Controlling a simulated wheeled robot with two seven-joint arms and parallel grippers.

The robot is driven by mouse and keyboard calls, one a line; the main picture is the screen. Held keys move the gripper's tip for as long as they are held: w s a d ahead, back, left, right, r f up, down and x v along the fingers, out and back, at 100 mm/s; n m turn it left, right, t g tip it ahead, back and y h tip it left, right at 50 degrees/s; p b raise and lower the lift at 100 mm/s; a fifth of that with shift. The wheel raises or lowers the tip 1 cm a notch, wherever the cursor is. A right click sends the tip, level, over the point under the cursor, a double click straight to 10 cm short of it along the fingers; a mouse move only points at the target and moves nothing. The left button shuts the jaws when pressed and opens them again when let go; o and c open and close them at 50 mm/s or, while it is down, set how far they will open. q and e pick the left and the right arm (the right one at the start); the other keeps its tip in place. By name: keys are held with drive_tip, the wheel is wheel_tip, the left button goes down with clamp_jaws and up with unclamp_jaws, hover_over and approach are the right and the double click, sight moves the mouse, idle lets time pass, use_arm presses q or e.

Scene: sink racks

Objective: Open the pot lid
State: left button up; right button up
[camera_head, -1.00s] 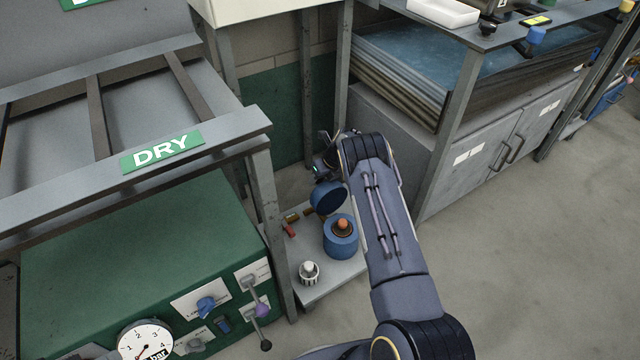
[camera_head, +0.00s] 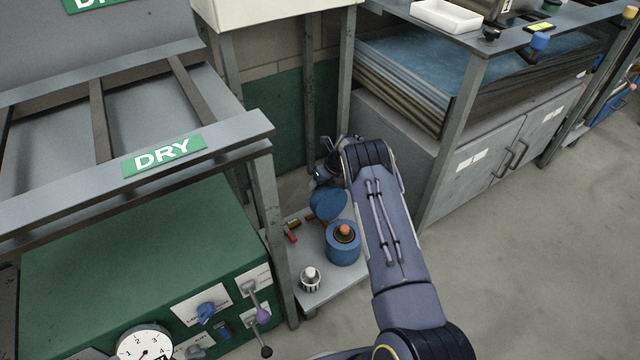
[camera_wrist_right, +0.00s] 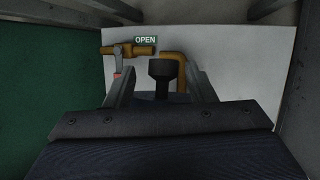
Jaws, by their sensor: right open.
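A blue pot (camera_head: 343,253) stands on a low grey shelf in the head view, with an orange piece (camera_head: 344,231) in a dark ring at its top. A blue round disc (camera_head: 327,204) sits just behind it; I cannot tell whether it is the pot's lid or a separate pot. My right gripper (camera_head: 326,160) is at the far side of the disc, its fingertips partly hidden by my arm. In the right wrist view, the open fingers (camera_wrist_right: 162,88) stand on both sides of a dark knob (camera_wrist_right: 163,72), with gaps on each side. My left gripper is out of view.
Brass pipes (camera_wrist_right: 174,58) and a valve (camera_wrist_right: 137,50) labelled OPEN are close behind the knob. A white-topped ribbed knob (camera_head: 310,279) stands at the shelf's front. A steel frame leg (camera_head: 273,235) bounds the left; a grey cabinet (camera_head: 500,150) is right.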

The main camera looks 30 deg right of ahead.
drive_tip(key=p+v, duration=0.2)
drive_tip(key=v, duration=0.5)
drive_tip(key=shift+s+d+r, duration=0.15)
drive_tip(key=shift+r, duration=0.1)
